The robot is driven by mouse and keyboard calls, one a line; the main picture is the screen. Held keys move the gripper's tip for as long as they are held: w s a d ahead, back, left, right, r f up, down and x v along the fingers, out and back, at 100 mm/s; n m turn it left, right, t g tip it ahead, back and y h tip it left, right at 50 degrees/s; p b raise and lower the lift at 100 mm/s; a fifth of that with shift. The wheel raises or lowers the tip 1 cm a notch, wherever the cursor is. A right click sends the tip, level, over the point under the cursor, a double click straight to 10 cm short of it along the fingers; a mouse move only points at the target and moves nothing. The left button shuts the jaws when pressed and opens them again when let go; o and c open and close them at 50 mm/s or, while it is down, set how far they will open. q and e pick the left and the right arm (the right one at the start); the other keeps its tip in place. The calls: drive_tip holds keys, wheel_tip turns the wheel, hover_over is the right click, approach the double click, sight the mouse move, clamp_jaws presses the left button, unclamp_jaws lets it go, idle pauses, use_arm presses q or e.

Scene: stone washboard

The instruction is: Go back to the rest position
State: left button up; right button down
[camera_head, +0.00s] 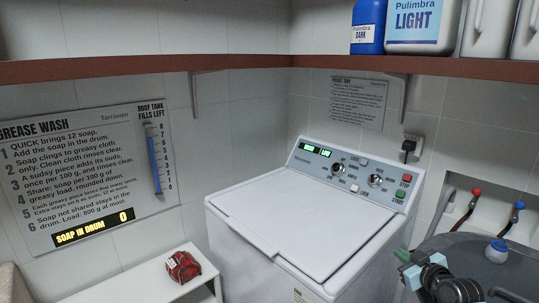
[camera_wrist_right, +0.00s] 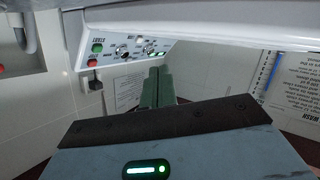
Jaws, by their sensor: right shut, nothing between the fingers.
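My right gripper (camera_head: 408,268) is at the lower right of the head view, in front of the right side of the white top-loading washing machine (camera_head: 300,222). In the right wrist view its two green fingers (camera_wrist_right: 157,88) are together with nothing between them. The washing machine's lid is down, and its control panel has lit green displays, two knobs and red and green buttons. The panel also shows upside down in the right wrist view (camera_wrist_right: 128,48). My left gripper is not in view.
A red shelf (camera_head: 200,67) runs overhead, holding a blue bottle (camera_head: 369,25) and a white Light container (camera_head: 420,25). A white bench (camera_head: 140,285) with a red object (camera_head: 183,267) stands left of the washer. Red and blue taps (camera_head: 476,192) are on the right wall.

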drive_tip(key=w+a+f+m+y, duration=0.1)
drive_tip(key=w+a+m, duration=0.15)
drive_tip(key=a, duration=0.55)
drive_tip(key=shift+w+d+r+t+h, duration=0.55)
drive_tip(key=shift+d+r+h, duration=0.2)
drive_tip(key=shift+d+h, duration=1.7)
drive_tip(key=s+a+f+g+y, duration=0.1)
drive_tip(key=s+a+f, duration=0.2)
drive_tip(key=s+f, duration=0.3)
drive_tip(key=s+a+f+n+g+y, duration=0.1)
drive_tip(key=s+a+f, duration=0.2)
drive_tip(key=s+f, duration=0.3)
drive_tip(key=s+a+f+g+y, duration=0.1)
drive_tip(key=s+a+f, duration=0.2)
drive_tip(key=s+f, duration=0.3)
drive_tip(key=s+a+f+g, duration=0.1)
drive_tip(key=s+a+f, duration=0.2)
drive_tip(key=s, duration=1)
drive_tip(key=s+a+f+m+g+y, duration=0.1)
drive_tip(key=s+a+f, duration=0.3)
drive_tip(key=s, duration=0.9)
drive_tip(key=shift+s+a+g, duration=0.2)
drive_tip(key=shift+a+g, duration=0.55)
drive_tip(key=shift+a, duration=0.05)
